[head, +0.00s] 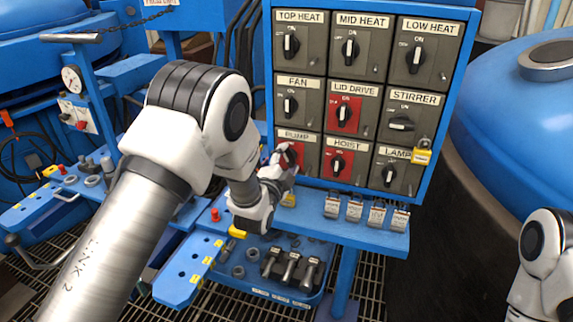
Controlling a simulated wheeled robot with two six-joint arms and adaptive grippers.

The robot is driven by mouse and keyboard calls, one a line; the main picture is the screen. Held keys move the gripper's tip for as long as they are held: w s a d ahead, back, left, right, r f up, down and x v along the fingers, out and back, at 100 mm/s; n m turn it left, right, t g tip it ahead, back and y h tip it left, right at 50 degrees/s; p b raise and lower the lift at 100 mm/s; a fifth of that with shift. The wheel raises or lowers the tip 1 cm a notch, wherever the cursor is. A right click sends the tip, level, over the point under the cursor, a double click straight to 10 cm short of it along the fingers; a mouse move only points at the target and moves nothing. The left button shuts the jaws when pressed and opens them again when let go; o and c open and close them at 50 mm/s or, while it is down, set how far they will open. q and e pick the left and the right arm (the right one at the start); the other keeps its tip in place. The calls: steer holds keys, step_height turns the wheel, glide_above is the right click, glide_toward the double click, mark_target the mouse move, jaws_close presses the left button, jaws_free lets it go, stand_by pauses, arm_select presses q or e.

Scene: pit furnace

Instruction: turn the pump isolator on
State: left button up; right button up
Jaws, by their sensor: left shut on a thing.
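The pump isolator (299,149) is the lower-left switch on the panel, with a red plate under a label reading PUMP. My left gripper (287,158) reaches it from the lower left and is shut on its handle. The fingers cover most of the handle, so I cannot tell which way it points. My right gripper is out of the picture; only part of my right arm shows at the lower right edge.
The isolator panel (366,14) holds several labelled switches close together; the hoist isolator (338,164) is just right of the pump. A yellow padlock (422,157) hangs by the lamp switch. A blue shelf (385,237) with several padlocks juts out below.

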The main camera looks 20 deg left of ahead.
arm_select(q)
steer(key=m+b, duration=0.1)
steer(key=m, duration=0.4)
stand_by(0.5)
steer(key=o, duration=1.2)
steer(key=shift+c, duration=0.2)
steer(key=s, duration=1.2)
steer(key=shift+a, duration=0.15)
